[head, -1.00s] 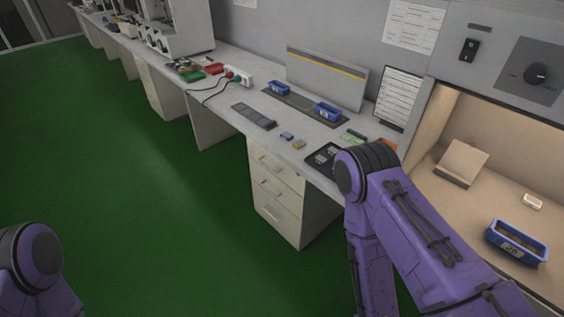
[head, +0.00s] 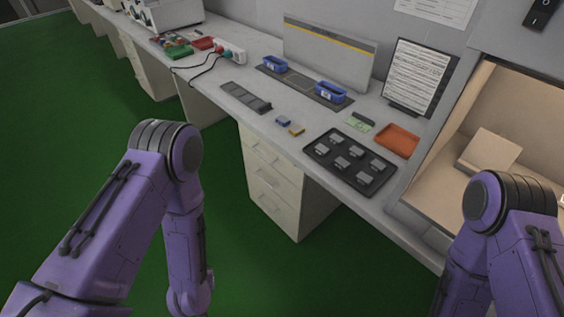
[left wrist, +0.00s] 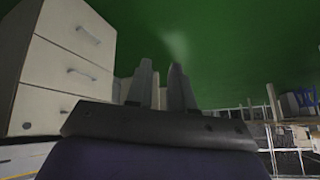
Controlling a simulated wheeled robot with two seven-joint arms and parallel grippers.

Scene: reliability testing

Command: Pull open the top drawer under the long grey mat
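A cream cabinet with three drawers stands under the bench in the head view. Its top drawer (head: 263,148) is closed, with a handle on its front. A long dark grey mat (head: 298,81) with blue bins lies on the bench above; a narrower dark strip (head: 245,98) lies nearer the front edge. In the left wrist view the scene is upside down: drawer fronts (left wrist: 72,68) with handles fill the left side. My left gripper (left wrist: 161,66) is open and empty, its fingers apart beside the cabinet, not touching it. My right gripper is out of view.
A black tray (head: 318,149) with several grey parts, an orange tray (head: 398,140) and blue bins (head: 331,91) stand on the bench. A beige booth (head: 515,115) is at the right. Green floor (head: 75,110) is clear in front of the drawers.

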